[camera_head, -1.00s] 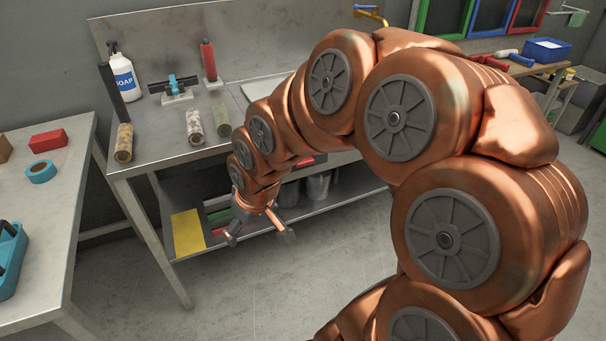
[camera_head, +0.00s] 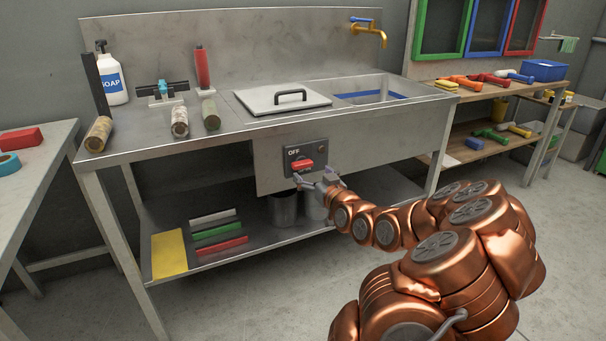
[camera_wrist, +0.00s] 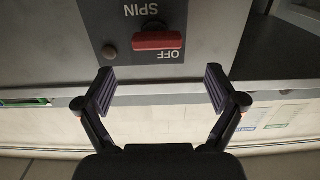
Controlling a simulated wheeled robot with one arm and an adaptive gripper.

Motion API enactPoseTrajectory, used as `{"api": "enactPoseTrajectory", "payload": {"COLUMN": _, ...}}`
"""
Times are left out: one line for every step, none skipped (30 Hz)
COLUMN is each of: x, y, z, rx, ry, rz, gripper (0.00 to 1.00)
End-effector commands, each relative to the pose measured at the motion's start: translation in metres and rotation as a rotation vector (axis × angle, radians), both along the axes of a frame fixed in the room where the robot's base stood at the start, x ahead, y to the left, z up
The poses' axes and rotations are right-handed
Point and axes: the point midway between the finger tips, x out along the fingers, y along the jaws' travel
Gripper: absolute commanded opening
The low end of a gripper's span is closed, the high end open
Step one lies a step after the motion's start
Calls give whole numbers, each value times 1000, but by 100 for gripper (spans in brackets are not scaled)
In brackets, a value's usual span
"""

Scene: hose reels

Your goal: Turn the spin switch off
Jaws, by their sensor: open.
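The spin switch is a red bar knob (camera_head: 303,165) on a dark panel (camera_head: 295,153) on the front of the steel sink unit. The head view shows "OFF" above the knob; my gripper partly covers the lettering below it. In the wrist view, which is upside down, the red knob (camera_wrist: 157,41) lies level, with "SPIN" on one side and "OFF" on the other. My gripper (camera_head: 315,180) is just in front of the panel, below the knob. In the wrist view its fingers (camera_wrist: 160,91) are spread apart, empty, and not around the knob.
A lidded basin (camera_head: 275,99) is above the panel. Metal buckets (camera_head: 283,209) and colored bars (camera_head: 218,233) are on the lower shelf. A soap bottle (camera_head: 113,80) and rollers (camera_head: 180,122) stand or lie on the left counter. The floor in front is clear.

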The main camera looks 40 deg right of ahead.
Motion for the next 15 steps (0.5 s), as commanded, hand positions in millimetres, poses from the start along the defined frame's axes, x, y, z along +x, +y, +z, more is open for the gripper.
{"api": "enactPoseTrajectory", "payload": {"x": -1, "y": -3, "z": -2, "rx": 0, "ry": -7, "rz": -5, "gripper": 94}}
{"api": "enactPoseTrajectory", "payload": {"x": 0, "y": -4, "z": -1, "rx": -1, "ry": -10, "rz": -6, "gripper": 94}}
{"api": "enactPoseTrajectory", "payload": {"x": 1, "y": -5, "z": -1, "rx": -3, "ry": -11, "rz": -7, "gripper": 94}}
{"api": "enactPoseTrajectory", "payload": {"x": 3, "y": -5, "z": 0, "rx": -3, "ry": -12, "rz": -7, "gripper": 94}}
{"api": "enactPoseTrajectory", "payload": {"x": 4, "y": -5, "z": 0, "rx": -4, "ry": -11, "rz": -6, "gripper": 94}}
{"api": "enactPoseTrajectory", "payload": {"x": 7, "y": -6, "z": 0, "rx": -4, "ry": -11, "rz": -5, "gripper": 94}}
{"api": "enactPoseTrajectory", "payload": {"x": 10, "y": -7, "z": 0, "rx": -5, "ry": -11, "rz": -5, "gripper": 94}}
{"api": "enactPoseTrajectory", "payload": {"x": 12, "y": -8, "z": 0, "rx": -6, "ry": -11, "rz": -6, "gripper": 94}}
{"api": "enactPoseTrajectory", "payload": {"x": 15, "y": -9, "z": 0, "rx": -7, "ry": -10, "rz": -6, "gripper": 94}}
{"api": "enactPoseTrajectory", "payload": {"x": 18, "y": -10, "z": 0, "rx": -7, "ry": -10, "rz": -5, "gripper": 94}}
{"api": "enactPoseTrajectory", "payload": {"x": 21, "y": -11, "z": 0, "rx": -6, "ry": -11, "rz": -6, "gripper": 94}}
{"api": "enactPoseTrajectory", "payload": {"x": 25, "y": -11, "z": 0, "rx": -5, "ry": -10, "rz": -4, "gripper": 94}}
{"api": "enactPoseTrajectory", "payload": {"x": 28, "y": -12, "z": 0, "rx": -4, "ry": -9, "rz": -4, "gripper": 94}}
{"api": "enactPoseTrajectory", "payload": {"x": 30, "y": -13, "z": 0, "rx": -3, "ry": -9, "rz": -4, "gripper": 94}}
{"api": "enactPoseTrajectory", "payload": {"x": 34, "y": -14, "z": -1, "rx": -3, "ry": -8, "rz": -3, "gripper": 94}}
